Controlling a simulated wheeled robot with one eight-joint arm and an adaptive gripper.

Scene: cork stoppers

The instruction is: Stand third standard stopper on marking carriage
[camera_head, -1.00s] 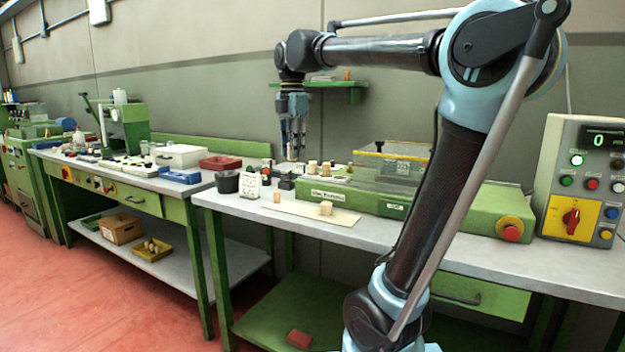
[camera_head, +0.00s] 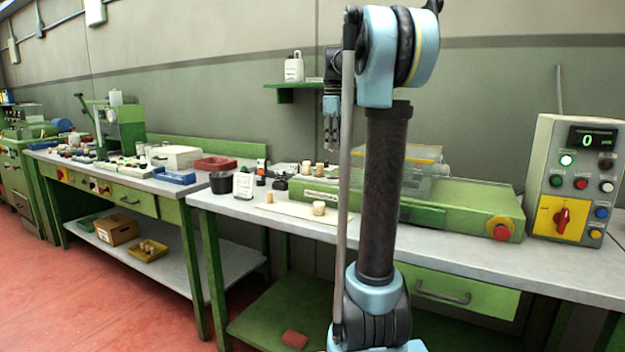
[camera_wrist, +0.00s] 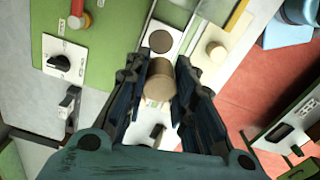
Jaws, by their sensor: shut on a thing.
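My gripper (camera_wrist: 155,92) is shut on a tan cork stopper (camera_wrist: 159,80) in the wrist view. In the head view my gripper (camera_head: 331,122) hangs above the left part of the green marking machine (camera_head: 455,205), partly behind my own arm; the held stopper is hard to make out there. In the wrist view, a pale plate (camera_wrist: 150,57), which looks like the marking carriage, lies beyond the held stopper with a darker round cork (camera_wrist: 160,41) on it. The head view shows two corks (camera_head: 306,167) (camera_head: 320,169) standing at the machine's left end.
A wide cork (camera_head: 318,208) and a small cork (camera_head: 270,197) stand on a pale board (camera_head: 292,212). A dark cup (camera_head: 222,183) and a white card (camera_head: 243,186) are to the left. A clear cover (camera_head: 425,175) and a control box (camera_head: 578,180) are to the right.

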